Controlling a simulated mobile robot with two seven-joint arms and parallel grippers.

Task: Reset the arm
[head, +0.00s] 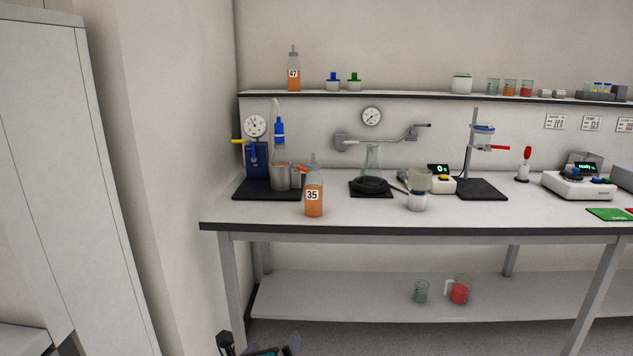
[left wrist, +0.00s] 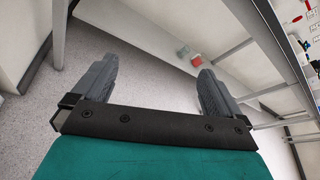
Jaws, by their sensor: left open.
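My left gripper (head: 258,349) shows only in part at the bottom edge of the head view, low in front of the bench and apart from it. In the left wrist view my left gripper (left wrist: 155,85) has its two grey fingers wide apart, with nothing between them but floor and bench frame. An orange juice bottle labelled 35 (head: 314,196) stands upright near the bench's front edge. Another orange bottle labelled 47 (head: 294,75) stands on the upper shelf at the left. My right gripper is not in either view.
The white bench (head: 360,221) carries a pump stand (head: 257,160), a flask (head: 372,160) and a ring stand (head: 474,140). A beaker (head: 421,291) and red jug (head: 459,292) stand on the lower shelf. A tall cabinet (head: 45,150) is at the left. The floor in front is clear.

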